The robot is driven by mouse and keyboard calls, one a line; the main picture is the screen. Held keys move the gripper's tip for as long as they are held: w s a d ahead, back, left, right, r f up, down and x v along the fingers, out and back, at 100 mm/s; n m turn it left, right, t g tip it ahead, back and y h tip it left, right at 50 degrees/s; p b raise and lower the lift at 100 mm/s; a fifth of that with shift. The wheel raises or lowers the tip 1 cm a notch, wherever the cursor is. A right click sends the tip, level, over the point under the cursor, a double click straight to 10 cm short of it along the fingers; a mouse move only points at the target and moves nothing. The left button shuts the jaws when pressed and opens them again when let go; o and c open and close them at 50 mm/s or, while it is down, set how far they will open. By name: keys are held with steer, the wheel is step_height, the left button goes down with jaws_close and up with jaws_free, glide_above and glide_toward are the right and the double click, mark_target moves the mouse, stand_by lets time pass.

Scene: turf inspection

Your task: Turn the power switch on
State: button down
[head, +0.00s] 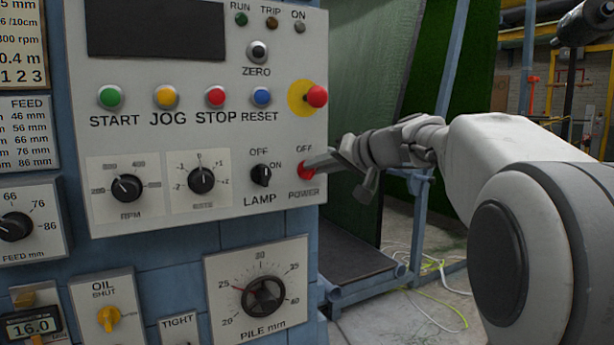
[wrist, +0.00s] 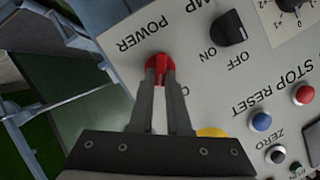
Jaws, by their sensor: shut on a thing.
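The red power switch (head: 304,171) is a rotary knob at the lower right of the grey control panel, above the label POWER. OFF is printed above it in the head view; its other markings are covered. My gripper (head: 313,165) reaches in from the right, with its fingertips at the knob. In the wrist view, the two fingers of my gripper (wrist: 160,78) are closed on either side of the red power switch (wrist: 158,63). Which mark the knob points to, I cannot tell. The ON indicator (head: 299,27) at the top looks dull.
The black LAMP knob (head: 261,175) sits close to the left of the power switch. The red mushroom button (head: 316,96) on its yellow disc sticks out above it. The PILE dial (head: 262,296) is below. Open floor with loose cables (head: 440,275) lies right of the panel.

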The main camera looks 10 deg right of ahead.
steer(key=m+y+b, duration=0.1)
steer(key=m, duration=0.2)
steer(key=f+m+t+y+b, duration=0.1)
steer(key=m+b, duration=0.1)
steer(key=m+y+b, duration=0.2)
steer(key=m, duration=0.1)
steer(key=shift+w+d+f+m, duration=0.1)
steer(key=shift+d+f+m, duration=0.1)
steer(key=shift+d+m, duration=0.15)
stand_by(0.4)
steer(key=c, duration=0.9)
jaws_free()
steer(key=v, duration=0.5)
steer(key=p+v, duration=0.1)
steer(key=v, duration=0.5)
steer(key=p+v, duration=0.1)
steer(key=v, duration=0.5)
steer(key=shift+d+f, duration=0.1)
steer(key=shift+f, duration=0.25)
